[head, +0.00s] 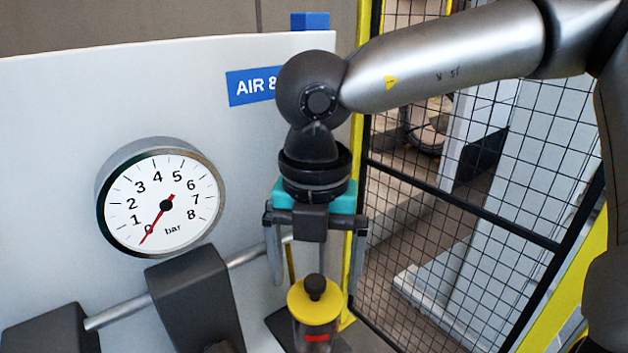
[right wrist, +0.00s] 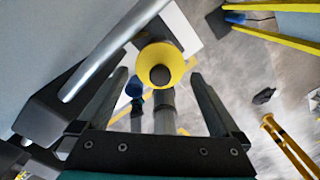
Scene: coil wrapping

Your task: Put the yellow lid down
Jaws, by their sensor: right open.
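The yellow lid (head: 300,308), a round disc with a black knob on top, sits on a clear upright cylinder (head: 317,338) with a red mark. It looks level, and its seating is hard to see. My right gripper (head: 314,280) is open above it, pointing down, with one finger on each side of the knob and no visible contact. In the right wrist view the lid (right wrist: 160,52) shows between and beyond the two spread fingers. My left gripper is in neither view.
A pressure gauge (head: 163,200) on the pale panel (head: 60,110) reads near 0 bar. A metal pipe (head: 118,312) with dark clamp blocks (head: 197,300) runs left of the cylinder. A black mesh fence (head: 480,170) with yellow posts stands at right.

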